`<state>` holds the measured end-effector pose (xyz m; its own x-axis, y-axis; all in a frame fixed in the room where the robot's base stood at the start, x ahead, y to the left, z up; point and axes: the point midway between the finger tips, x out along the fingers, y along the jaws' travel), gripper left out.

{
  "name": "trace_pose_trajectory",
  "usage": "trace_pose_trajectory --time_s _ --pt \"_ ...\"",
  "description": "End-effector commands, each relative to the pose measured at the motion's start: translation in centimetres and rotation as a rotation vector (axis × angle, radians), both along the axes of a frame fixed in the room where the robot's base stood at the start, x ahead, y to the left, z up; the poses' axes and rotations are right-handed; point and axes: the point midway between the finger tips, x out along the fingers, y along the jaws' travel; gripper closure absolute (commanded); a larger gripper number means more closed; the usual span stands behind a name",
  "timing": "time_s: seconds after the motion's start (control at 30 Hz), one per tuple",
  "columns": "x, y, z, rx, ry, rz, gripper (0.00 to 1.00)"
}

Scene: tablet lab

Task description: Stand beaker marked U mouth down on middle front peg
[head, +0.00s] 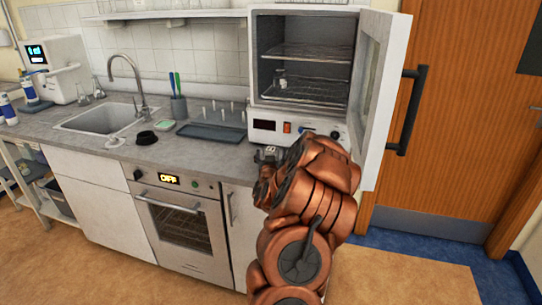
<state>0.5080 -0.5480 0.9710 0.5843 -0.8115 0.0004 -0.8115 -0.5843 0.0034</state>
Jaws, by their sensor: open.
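A small clear glass vessel (282,82) stands inside the open oven cabinet, on the left of its lower rack. I cannot read a mark on it or tell which way its mouth faces. Several pale upright pegs (232,107) show on the counter above a dark flat tray (211,132). I cannot clearly tell the front row from the back. My gripper (267,154) is open, low in front of the oven cabinet's base and right of the tray. It looks small and is partly hidden by my copper-coloured arm. It is apart from the glass vessel.
The oven cabinet (258,60) has its door (376,95) swung open to the right. The counter's front strip is mostly clear.

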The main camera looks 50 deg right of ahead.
Motion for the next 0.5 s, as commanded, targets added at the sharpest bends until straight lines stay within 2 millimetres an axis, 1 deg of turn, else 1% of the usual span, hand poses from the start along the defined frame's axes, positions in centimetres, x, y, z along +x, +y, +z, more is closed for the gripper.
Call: trace_pose_trajectory --time_s 0.23,0.3,0.5 --pt "0.0 0.0 0.5 0.001 -0.001 0.000 0.17" --pt "-0.3 0.5 0.2 0.001 0.000 0.001 0.17" --pt "-1.6 2.3 0.3 -0.001 -0.002 0.001 0.17"
